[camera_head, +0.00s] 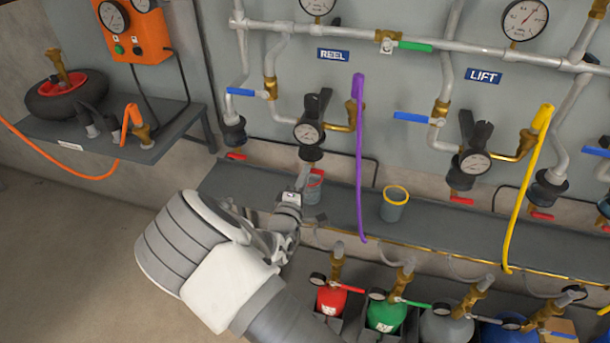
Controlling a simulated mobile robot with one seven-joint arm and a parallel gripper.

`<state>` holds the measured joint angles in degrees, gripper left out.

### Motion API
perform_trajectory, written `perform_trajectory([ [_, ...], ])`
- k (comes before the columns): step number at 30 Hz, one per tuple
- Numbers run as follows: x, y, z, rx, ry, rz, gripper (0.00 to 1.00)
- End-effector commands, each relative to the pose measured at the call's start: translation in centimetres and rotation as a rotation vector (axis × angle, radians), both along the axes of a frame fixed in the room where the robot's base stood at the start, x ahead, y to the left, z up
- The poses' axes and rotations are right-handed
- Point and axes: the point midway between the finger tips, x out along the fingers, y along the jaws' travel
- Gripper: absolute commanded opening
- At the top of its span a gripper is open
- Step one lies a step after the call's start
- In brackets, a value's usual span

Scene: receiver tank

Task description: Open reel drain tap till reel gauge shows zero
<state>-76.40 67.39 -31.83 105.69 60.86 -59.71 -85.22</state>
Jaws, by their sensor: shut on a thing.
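The blue REEL sign (333,55) is on the wall panel. Below it is the reel gauge (308,132), a small round dial on a dark fitting; its needle is too small to read. My gripper (304,174) reaches up from below to the fitting under this gauge. How far the tap is turned cannot be told.
A purple hose (358,170) hangs close to the right of my gripper. A cup with a yellow rim (395,205) stands on the grey shelf (440,222). The LIFT line has its own gauge (475,163) and red tap (462,200). Several cylinders stand below the shelf.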

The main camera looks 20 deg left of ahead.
Motion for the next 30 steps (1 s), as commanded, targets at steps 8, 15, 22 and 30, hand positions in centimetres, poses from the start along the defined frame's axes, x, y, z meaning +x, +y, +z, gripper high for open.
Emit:
perform_trajectory([
  [8,-0.1,0.0,-0.1,-0.002,0.002,0.0,0.25],
  [15,0.0,0.0,-0.1,0.0,0.001,0.0,0.25],
  [22,-1.9,0.0,0.0,0.0,0.004,0.001,0.25],
  [30,-8.2,-0.3,0.1,-0.002,0.004,0.004,0.25],
])
